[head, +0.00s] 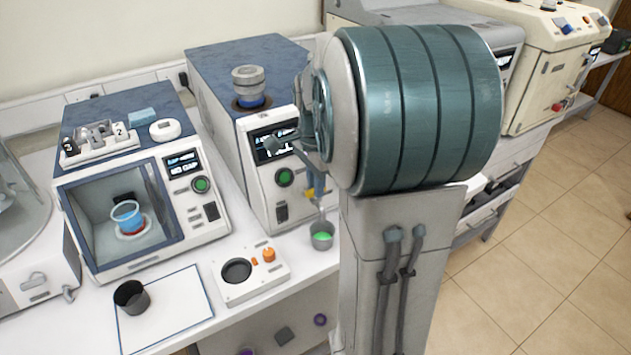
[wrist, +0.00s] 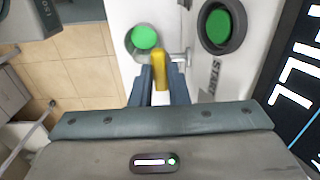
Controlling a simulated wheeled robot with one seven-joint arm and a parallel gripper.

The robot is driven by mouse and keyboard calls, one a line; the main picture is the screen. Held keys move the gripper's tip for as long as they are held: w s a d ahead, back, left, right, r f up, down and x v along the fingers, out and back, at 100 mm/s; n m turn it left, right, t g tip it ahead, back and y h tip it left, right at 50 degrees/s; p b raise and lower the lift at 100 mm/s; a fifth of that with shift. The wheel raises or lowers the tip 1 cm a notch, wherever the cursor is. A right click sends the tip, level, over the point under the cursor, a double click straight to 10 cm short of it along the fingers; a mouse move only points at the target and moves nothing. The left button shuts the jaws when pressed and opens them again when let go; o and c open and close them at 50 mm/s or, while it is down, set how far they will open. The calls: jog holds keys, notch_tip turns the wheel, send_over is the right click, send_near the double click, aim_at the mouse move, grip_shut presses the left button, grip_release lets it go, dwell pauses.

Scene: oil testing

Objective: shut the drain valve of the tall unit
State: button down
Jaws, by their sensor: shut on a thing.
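The tall unit (head: 218,85) is a white and blue box with a small screen, a green button and a metal vessel on top. Its drain valve has a yellow handle (head: 311,193) low on the front, beside a thin metal spout. In the wrist view my gripper (wrist: 158,82) has its dark fingers shut on the yellow handle (wrist: 159,66). A grey metal stub (wrist: 180,58) shows beside the handle. A cup (head: 322,240) with green liquid stands below the spout. My arm hides part of the unit's right side in the head view.
A white device (head: 250,272) with a dark round well and an orange knob sits left of the cup. A dark cup (head: 133,298) stands on a white mat. The oven-like unit (head: 75,222) holds a blue and red beaker. The START button (wrist: 217,26) is close to my gripper.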

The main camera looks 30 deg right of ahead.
dwell(0.5)
jog(key=c, duration=1.4)
grip_release()
notch_tip(320, 180, up, 14)
jog(key=s+a+f+n+t, duration=0.3)
jog(key=s+a+f+n, duration=0.9)
jog(key=n, duration=0.5)
jog(key=shift+s+a+f+n, duration=0.25)
jog(key=shift+s+f+n, duration=0.05)
jog(key=shift+s, duration=0.7)
